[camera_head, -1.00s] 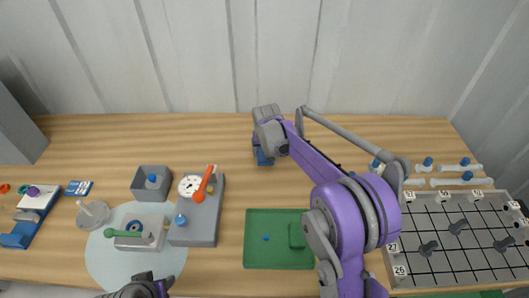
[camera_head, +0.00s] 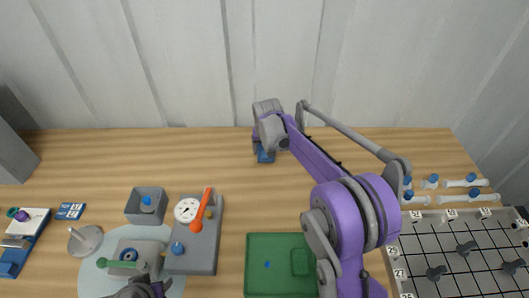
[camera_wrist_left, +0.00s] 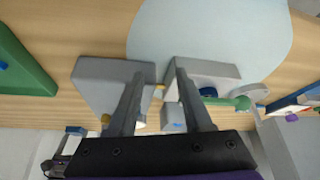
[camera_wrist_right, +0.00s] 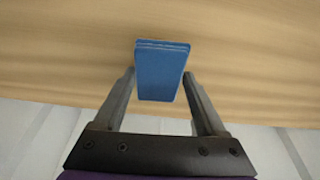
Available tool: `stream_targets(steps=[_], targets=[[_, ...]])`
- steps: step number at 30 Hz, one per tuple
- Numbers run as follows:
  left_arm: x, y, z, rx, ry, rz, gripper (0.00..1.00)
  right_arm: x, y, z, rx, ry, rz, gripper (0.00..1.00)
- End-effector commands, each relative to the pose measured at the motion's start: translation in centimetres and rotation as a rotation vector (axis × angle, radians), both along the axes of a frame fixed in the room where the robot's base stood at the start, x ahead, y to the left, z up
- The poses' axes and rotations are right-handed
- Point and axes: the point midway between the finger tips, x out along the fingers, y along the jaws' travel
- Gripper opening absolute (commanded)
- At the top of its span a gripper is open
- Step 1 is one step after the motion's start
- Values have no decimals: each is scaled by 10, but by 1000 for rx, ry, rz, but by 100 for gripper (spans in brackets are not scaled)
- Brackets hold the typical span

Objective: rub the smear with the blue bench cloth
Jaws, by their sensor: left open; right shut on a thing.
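The blue bench cloth (camera_wrist_right: 162,72) is a folded blue pad between the fingers of my right gripper (camera_wrist_right: 160,85), which is shut on it. In the head view the cloth (camera_head: 264,155) shows below my right gripper (camera_head: 268,145), over the far part of the wooden bench; I cannot tell whether it touches the wood. I cannot make out the smear in any view. My left gripper (camera_head: 155,289) is at the bottom edge of the head view. In its wrist view it is open and empty (camera_wrist_left: 155,80), over the grey gauge box and the pale round mat.
The gauge box (camera_head: 206,252) with a red lever stands left of a green tray (camera_head: 280,240). A grey open bin (camera_head: 134,212) and a pale mat (camera_head: 88,278) lie further left. A numbered rack (camera_head: 430,250) is at right. Bare wood (camera_head: 210,160) lies behind.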

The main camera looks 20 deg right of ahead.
Motion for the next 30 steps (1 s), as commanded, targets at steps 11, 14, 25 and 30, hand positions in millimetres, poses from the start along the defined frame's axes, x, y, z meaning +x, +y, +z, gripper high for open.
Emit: stream_targets(steps=[11,14,25,30], targets=[[9,0,24,0,-17,0,50,2,-2,38,0,-2,2,13],[11,0,29,0,-21,0,50,3,-3,47,0,-3,2,13],[13,0,33,0,-25,0,50,2,-4,54,0,0,3,13],[13,0,33,0,-25,0,50,2,-4,54,0,0,3,13]])
